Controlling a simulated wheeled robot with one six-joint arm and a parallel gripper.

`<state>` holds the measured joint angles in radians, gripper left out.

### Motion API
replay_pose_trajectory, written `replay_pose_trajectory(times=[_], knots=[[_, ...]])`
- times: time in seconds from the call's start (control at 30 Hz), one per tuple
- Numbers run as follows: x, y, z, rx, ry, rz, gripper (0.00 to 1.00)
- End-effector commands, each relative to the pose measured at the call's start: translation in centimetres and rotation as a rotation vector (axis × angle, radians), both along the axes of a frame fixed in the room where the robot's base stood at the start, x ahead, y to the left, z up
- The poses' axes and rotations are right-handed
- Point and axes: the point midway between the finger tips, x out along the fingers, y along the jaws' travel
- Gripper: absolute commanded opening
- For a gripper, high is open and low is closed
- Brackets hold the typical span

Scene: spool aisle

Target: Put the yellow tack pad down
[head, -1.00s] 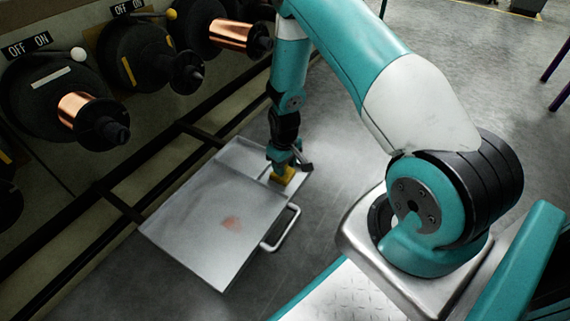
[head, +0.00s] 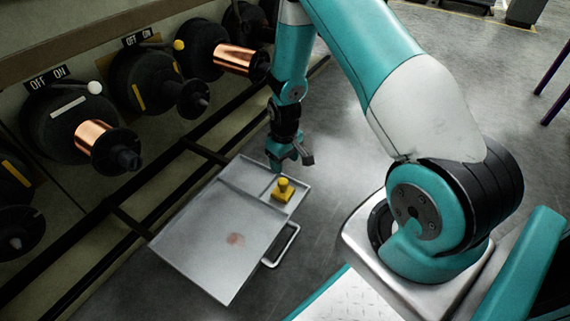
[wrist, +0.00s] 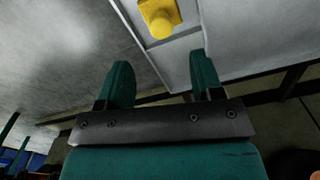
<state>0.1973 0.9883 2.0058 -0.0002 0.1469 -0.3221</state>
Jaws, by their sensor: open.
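The yellow tack pad (head: 283,191), a square base with a round knob on top, sits upright in the small right-hand compartment of the grey metal tray (head: 205,232). My gripper (head: 287,166) is above and just behind the pad, apart from it. In the wrist view the pad (wrist: 160,17) lies at the top edge, partly cut off, beyond the fingertips. My gripper (wrist: 160,75) is open there, with nothing between its two green fingers.
The tray has a handle (head: 283,246) on its right side and a reddish smudge (head: 236,240) in its large compartment. Black spool holders, some with copper wire (head: 92,136), line the wall at left.

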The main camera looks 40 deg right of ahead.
Motion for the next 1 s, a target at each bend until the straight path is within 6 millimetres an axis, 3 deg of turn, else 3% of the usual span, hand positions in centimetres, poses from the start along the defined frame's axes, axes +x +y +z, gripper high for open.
replay_pose_trajectory(times=[0.17, 0.23, 0.33, 0.43, 0.57, 0.7, 0.8, 0.9, 1.0], knots=[[0.2, 0.6, 2.3, 0.007, -0.007, 0.005, 0.6], [0.6, 1.8, 4.3, 0.024, -0.02, 0.017, 0.6], [0.8, 5.1, 9.2, 0.069, -0.048, 0.05, 0.6], [-0.5, 9.5, 15.4, 0.132, -0.072, 0.103, 0.6], [-4.4, 14.9, 22.6, 0.213, -0.09, 0.191, 0.6], [-10.6, 19.2, 28.7, 0.284, -0.097, 0.302, 0.6], [-15.1, 21.1, 31.5, 0.319, -0.097, 0.377, 0.6], [-18.6, 22.0, 33.1, 0.341, -0.093, 0.436, 0.6], [-20.8, 22.3, 33.8, 0.353, -0.091, 0.473, 0.6]])
